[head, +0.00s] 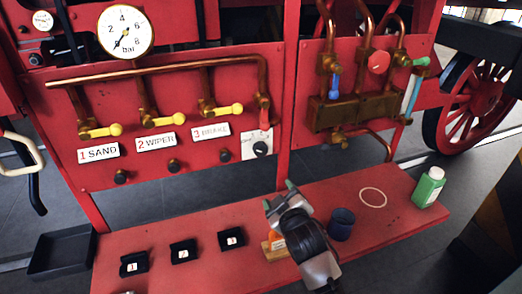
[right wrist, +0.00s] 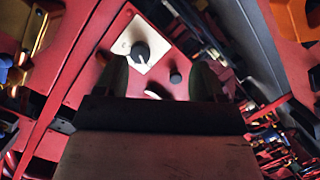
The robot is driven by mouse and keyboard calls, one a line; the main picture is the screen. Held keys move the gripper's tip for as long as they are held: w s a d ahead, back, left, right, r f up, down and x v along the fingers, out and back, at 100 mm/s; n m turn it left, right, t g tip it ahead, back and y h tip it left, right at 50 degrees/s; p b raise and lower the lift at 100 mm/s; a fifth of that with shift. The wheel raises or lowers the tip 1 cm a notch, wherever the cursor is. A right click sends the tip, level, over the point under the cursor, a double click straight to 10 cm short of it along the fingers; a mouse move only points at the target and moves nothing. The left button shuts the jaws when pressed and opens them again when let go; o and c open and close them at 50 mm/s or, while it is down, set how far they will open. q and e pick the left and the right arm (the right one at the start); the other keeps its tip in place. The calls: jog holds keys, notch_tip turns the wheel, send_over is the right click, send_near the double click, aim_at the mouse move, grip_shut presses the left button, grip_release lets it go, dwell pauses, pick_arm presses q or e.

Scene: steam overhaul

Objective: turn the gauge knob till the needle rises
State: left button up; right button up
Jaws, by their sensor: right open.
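The round white bar gauge (head: 125,31) is at the upper left in the head view. Its needle points down and left, below the 2. The black gauge knob (head: 260,148) sits on a small white plate on the red panel, right of the "3 BRAKE" label. My right gripper (head: 279,194) is open and empty, below the knob and apart from it. In the right wrist view the knob (right wrist: 140,53) and its plate show ahead, nearer the left finger, with my open gripper (right wrist: 158,78) short of it. My left gripper is not in view.
Yellow-handled valves (head: 102,130) and copper pipes cover the panel. The red bench (head: 330,240) below holds small black numbered boxes (head: 184,251), a dark blue cup (head: 341,223) and a green bottle (head: 428,187). A black tray (head: 62,252) lies at the left.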

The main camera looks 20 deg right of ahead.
jog(key=n+t, duration=0.2)
send_near(262, 152)
jog(key=w+p, duration=0.2)
jog(key=w, duration=0.8)
jog(key=shift+w+d, duration=0.15)
jog(key=shift+w, duration=0.25)
jog(key=c, duration=0.9)
